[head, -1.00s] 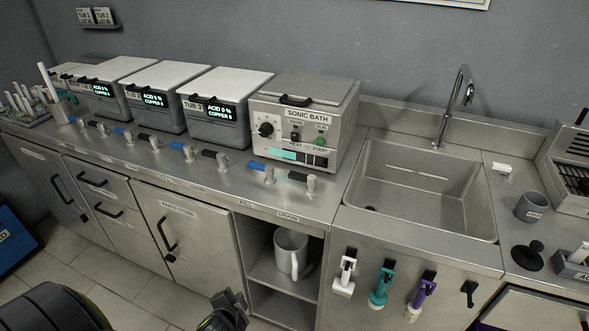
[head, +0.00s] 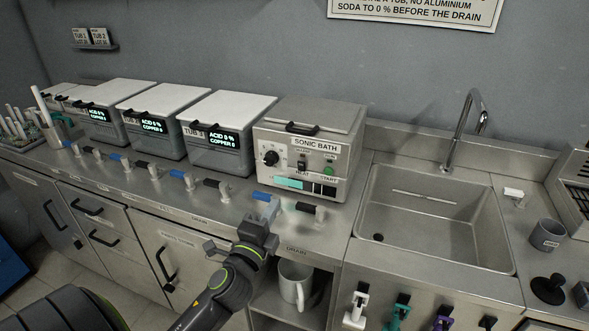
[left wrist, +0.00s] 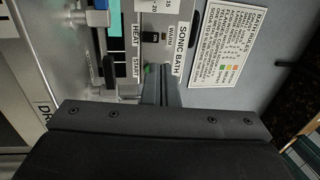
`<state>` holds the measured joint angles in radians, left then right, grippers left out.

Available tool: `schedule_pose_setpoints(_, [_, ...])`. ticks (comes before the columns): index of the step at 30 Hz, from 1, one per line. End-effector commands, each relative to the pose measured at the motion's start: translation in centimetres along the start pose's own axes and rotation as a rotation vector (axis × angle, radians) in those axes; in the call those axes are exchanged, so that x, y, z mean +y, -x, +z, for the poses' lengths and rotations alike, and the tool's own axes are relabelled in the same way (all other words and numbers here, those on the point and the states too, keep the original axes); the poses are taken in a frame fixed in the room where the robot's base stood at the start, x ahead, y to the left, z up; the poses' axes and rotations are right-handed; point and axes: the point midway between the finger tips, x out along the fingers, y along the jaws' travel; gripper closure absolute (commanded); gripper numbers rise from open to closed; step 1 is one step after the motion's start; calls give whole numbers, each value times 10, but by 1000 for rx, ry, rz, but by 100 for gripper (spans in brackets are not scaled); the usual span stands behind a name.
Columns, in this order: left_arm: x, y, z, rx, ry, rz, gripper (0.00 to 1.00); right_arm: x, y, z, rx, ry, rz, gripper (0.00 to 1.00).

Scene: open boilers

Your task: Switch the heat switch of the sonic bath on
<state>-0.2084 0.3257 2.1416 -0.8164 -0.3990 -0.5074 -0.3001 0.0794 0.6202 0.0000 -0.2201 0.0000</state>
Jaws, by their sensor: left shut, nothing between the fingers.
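The sonic bath (head: 309,150) is a grey box with a lid, standing on the steel counter left of the sink. Its heat switch (head: 302,166) is a small black rocker above the HEAT label, left of the green start button (head: 328,170). The switch also shows in the left wrist view (left wrist: 152,37), turned sideways; I cannot tell its position for certain. My left gripper (head: 267,208) is shut and empty, in front of and below the bath's panel. Its fingers (left wrist: 163,85) show close together below the switch in the left wrist view. My right gripper is not in view.
Blue and black tap handles (head: 307,209) line the counter in front of the bath and tubs. The left gripper overlaps the nearest blue handle (head: 261,196) in the picture. The sink (head: 434,212) is to the right. A mug (head: 295,284) stands on the shelf below.

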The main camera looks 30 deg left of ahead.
Motion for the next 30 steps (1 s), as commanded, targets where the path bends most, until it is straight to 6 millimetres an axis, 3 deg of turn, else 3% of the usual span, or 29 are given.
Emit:
schedule_pose_setpoints(11, [0, -8, 0, -1, 3, 2, 100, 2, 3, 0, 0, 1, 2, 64])
schedule_pose_setpoints(30, [-1, -122, 1, -2, 3, 3, 100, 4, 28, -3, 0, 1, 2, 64])
